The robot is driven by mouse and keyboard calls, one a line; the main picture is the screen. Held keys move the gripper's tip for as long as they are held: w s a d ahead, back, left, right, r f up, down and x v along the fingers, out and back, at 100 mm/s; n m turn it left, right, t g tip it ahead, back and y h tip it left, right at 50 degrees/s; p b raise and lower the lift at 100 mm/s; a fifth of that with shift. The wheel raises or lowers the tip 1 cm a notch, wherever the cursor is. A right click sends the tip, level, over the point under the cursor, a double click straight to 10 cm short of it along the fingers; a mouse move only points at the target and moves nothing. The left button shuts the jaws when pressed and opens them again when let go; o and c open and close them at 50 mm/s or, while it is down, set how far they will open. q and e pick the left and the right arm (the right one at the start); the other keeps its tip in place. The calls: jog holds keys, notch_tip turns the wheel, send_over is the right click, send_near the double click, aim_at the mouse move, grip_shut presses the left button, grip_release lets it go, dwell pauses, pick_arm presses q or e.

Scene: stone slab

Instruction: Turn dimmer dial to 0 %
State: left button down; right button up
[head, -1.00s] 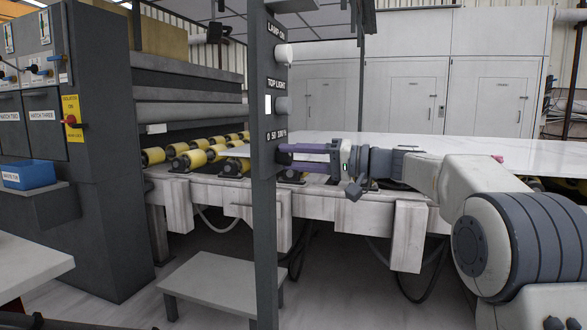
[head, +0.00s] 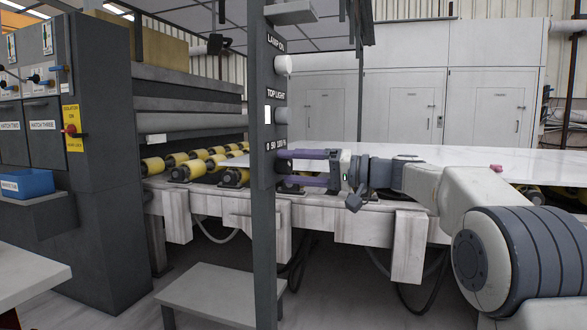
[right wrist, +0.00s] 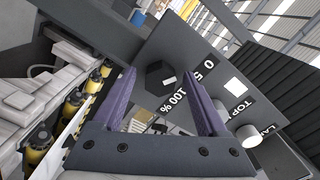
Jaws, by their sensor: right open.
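The dimmer dial (right wrist: 154,73) is a dark knob with a small white mark on its panel in the right wrist view. The mark is on the side facing the 0, 50, 100 % scale (right wrist: 188,82); I cannot tell its exact setting. The scale also shows on the dark post (head: 263,215) in the head view. My right gripper (head: 280,167) is open, with purple fingers reaching to the post just below the scale. In the right wrist view the gripper (right wrist: 161,78) has its fingers on either side of the dial; contact cannot be told. My left gripper is not in view.
A stone slab (head: 400,152) lies behind on rollers (head: 190,165). A low grey step (head: 222,292) stands at the post's foot.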

jog(key=p+v, duration=0.2)
jog(key=v, duration=0.8)
jog(key=shift+d, duration=0.25)
